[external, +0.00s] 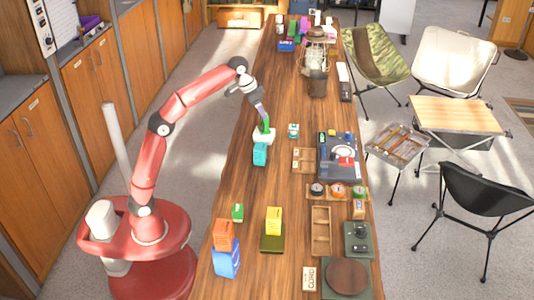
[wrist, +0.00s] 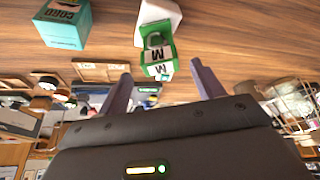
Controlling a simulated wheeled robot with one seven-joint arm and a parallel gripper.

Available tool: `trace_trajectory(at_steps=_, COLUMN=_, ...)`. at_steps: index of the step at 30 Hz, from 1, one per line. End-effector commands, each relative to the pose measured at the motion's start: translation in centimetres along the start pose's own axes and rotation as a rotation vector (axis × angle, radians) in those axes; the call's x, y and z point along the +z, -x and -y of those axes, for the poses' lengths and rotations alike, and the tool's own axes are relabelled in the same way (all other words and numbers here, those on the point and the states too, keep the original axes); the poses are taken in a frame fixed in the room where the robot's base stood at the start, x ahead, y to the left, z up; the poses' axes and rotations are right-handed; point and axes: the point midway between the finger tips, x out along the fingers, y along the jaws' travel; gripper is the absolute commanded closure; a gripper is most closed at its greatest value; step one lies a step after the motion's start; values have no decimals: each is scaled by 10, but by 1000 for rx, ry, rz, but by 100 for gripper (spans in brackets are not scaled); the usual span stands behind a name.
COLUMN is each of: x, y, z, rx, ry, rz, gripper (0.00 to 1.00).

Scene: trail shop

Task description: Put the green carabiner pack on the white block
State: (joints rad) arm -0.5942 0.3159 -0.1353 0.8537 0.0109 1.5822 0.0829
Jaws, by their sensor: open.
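The green carabiner pack (external: 266,125) stands on top of the white block (external: 263,138) near the middle of the wooden table. In the wrist view, the green carabiner pack (wrist: 158,52) shows a dark carabiner print and a white label, with the white block (wrist: 163,14) behind it. My gripper (external: 262,114) is just above the pack. In the wrist view, my gripper (wrist: 163,84) has its fingers wide apart, with a gap between them and the pack. Part of the block's top is hidden by the pack.
A teal box (external: 260,154) stands close in front of the white block; it also shows in the wrist view (wrist: 62,24). A small blue-and-white item (external: 293,130) and a wooden tray (external: 303,160) lie to the right. Orange, blue and yellow boxes stand nearer the front.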

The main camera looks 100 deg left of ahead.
Motion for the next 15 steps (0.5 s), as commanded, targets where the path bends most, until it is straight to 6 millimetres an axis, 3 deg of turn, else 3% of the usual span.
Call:
trace_trajectory(at_steps=1, x=-1, y=12, z=0, rx=0, ry=-1, rz=-5, gripper=33)
trace_trajectory(at_steps=6, x=-1, y=37, z=0, rx=1, ry=-1, rz=-2, gripper=33)
trace_trajectory(at_steps=15, x=0, y=55, z=0, rx=0, ry=-1, rz=0, gripper=33)
